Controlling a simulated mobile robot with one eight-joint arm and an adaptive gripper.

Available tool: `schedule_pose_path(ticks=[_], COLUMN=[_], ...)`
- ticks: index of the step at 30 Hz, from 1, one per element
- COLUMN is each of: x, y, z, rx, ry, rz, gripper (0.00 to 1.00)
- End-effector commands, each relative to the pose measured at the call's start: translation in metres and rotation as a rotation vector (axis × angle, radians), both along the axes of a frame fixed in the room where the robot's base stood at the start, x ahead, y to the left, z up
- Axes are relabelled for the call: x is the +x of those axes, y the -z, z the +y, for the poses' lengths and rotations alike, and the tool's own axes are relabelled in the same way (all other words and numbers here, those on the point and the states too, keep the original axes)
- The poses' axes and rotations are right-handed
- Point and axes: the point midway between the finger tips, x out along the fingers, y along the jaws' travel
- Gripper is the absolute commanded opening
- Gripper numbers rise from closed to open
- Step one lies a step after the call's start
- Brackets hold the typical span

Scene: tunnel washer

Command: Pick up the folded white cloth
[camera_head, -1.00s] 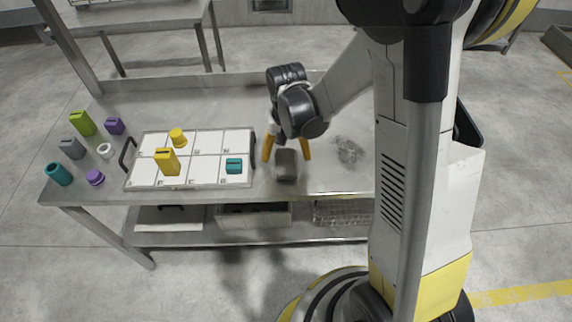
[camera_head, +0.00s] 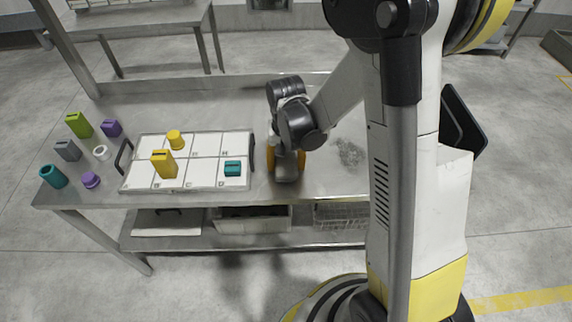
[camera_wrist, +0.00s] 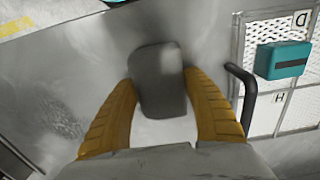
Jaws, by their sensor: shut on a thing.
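My gripper (camera_head: 286,163) is over the table, with its yellow fingers low on either side of a dark grey block (camera_head: 287,174). In the wrist view, my gripper (camera_wrist: 160,88) has its fingers shut on this block (camera_wrist: 158,70), one against each side. The block has rounded edges and appears to be at the table surface; I cannot tell whether it is lifted. A white patch shows between the fingers below the block, but I cannot tell what it is. No folded white cloth is clearly recognizable in these views.
A white compartment tray (camera_head: 200,187) with black handles is left of my gripper. It holds two yellow pieces and a teal block (camera_head: 232,168). Several coloured pieces stand at the table's left end. The metal table (camera_head: 335,180) is clear right of my gripper, apart from a dark smudge.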

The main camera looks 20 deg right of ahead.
Motion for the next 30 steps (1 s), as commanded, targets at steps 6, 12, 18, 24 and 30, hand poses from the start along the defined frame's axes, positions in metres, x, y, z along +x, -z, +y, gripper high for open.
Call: schedule_pose_path(ticks=[6, 12, 18, 24, 30], x=[0.000, -0.015, -0.048, -0.070, -0.079], y=[-0.024, -0.056, -0.085, -0.103, -0.109], z=[0.000, -0.017, -0.052, -0.076, -0.086], rx=[0.000, 0.000, 0.000, 0.000, 0.000], ry=[0.000, 0.005, 0.005, 0.004, 0.001], rz=[0.000, 0.000, 0.000, 0.000, 0.000], gripper=[0.28, 0.28, 0.28, 0.28, 0.28])
